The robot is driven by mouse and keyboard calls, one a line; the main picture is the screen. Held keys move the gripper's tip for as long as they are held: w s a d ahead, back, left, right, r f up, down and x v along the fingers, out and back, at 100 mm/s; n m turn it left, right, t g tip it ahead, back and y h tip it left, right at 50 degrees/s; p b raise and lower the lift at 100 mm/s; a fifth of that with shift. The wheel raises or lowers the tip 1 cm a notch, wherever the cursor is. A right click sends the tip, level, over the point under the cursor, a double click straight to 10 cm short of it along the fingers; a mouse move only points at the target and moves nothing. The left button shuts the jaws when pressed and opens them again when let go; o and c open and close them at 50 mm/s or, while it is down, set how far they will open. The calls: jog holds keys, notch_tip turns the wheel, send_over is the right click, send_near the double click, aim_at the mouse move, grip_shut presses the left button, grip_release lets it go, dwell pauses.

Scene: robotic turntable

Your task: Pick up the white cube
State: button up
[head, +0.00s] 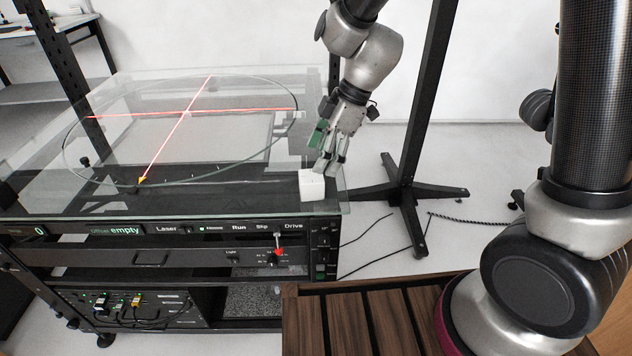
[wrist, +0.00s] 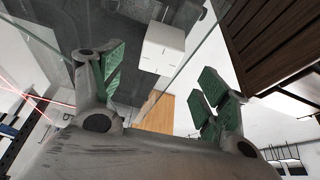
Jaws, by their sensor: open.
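The white cube (head: 312,185) rests on the glass top (head: 240,203) near its front right corner in the head view. In the wrist view the white cube (wrist: 163,48) shows beyond the fingertips, between the two fingers and near the glass edge. My gripper (head: 328,163) is just above and behind the cube in the head view, tilted downward. In the wrist view my gripper (wrist: 160,80) is open, with green pads on both fingers and nothing between them. I cannot tell from these views whether a fingertip touches the cube.
A glass disc (head: 180,183) with red laser lines lies on the left of the top. A black rack with a control panel (head: 160,229) stands below. A black stand (head: 405,190) rises right of the glass. A slatted wooden surface (head: 370,320) is at the front.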

aim_at(312, 175)
jog(key=x, duration=0.7)
jog(key=shift+f, duration=0.15)
jog(key=c, duration=1.2)
